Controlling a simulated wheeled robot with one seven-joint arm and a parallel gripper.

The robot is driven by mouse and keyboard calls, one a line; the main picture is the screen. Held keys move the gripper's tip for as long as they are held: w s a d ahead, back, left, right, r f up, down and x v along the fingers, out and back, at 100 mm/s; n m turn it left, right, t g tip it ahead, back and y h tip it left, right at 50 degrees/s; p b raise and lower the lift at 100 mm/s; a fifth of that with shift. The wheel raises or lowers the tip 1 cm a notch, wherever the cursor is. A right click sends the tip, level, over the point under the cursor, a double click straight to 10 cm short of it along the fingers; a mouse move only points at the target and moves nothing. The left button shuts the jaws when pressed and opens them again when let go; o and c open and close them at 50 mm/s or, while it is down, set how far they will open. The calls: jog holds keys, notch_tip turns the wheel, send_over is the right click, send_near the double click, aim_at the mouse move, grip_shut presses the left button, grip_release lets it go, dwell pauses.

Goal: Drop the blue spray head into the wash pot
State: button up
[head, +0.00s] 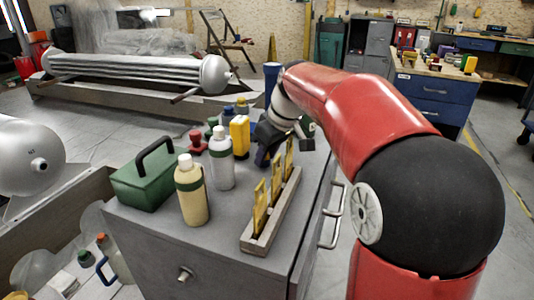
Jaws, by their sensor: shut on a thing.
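My gripper (268,137) is over the grey cabinet top, behind the wooden rack, pointing down. It is shut on a dark blue piece, which I take to be the blue spray head (262,157). The piece shows just below the fingers, close above the cabinet top; I cannot tell whether it touches it. My red arm comes in from the right and hides part of what lies behind. I cannot make out a wash pot for certain. A blue cylinder (271,76) stands partly hidden behind the wrist.
The grey cabinet (215,262) carries a green toolbox (146,180), a cream bottle (191,197), a white bottle (222,171), a yellow container (239,136), a red-topped item (196,143) and a wooden rack (259,236) with yellow upright pieces. The front left of the top is bare.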

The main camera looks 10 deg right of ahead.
jog(key=shift+f, duration=0.15)
jog(key=o, duration=1)
